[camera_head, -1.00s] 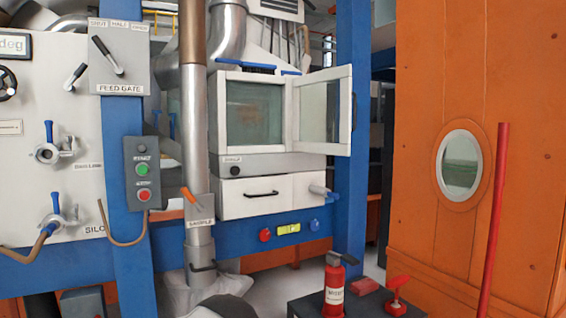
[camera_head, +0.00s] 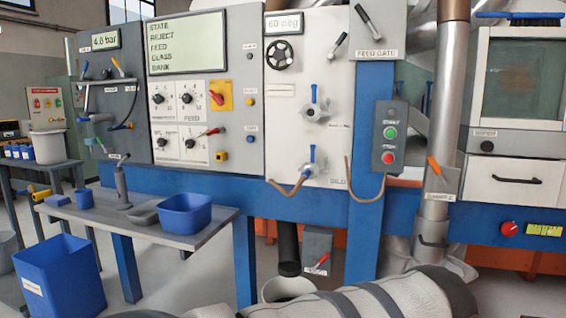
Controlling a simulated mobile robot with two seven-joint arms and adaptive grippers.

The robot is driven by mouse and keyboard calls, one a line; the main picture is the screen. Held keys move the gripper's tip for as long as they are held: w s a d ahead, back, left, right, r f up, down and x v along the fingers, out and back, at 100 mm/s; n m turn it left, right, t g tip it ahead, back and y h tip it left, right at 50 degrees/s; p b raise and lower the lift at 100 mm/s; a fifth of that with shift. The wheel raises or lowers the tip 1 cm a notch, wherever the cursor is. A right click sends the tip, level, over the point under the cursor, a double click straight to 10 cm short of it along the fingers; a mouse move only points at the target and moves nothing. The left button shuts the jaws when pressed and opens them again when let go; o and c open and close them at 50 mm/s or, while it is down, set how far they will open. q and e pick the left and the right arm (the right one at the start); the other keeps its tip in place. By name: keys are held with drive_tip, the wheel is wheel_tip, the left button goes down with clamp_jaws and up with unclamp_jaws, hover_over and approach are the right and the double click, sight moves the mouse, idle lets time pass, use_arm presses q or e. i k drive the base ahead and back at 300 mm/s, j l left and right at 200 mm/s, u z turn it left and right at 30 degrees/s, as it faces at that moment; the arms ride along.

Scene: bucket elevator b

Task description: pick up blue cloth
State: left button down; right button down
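Part of one of my arms shows at the bottom edge, well to the right of the table. Neither gripper is in view.
A blue tub (camera_head: 184,213), a grey tray (camera_head: 144,214) and a dark upright tool (camera_head: 122,188) are on the table. A blue bin (camera_head: 62,280) stands on the floor at left. Control panels (camera_head: 190,90) rise behind. Grey floor shows below the table.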

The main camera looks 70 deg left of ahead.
sight(58, 200)
drive_tip(key=u, duration=3.55)
drive_tip(key=i+u, duration=0.15)
drive_tip(key=i, duration=0.65)
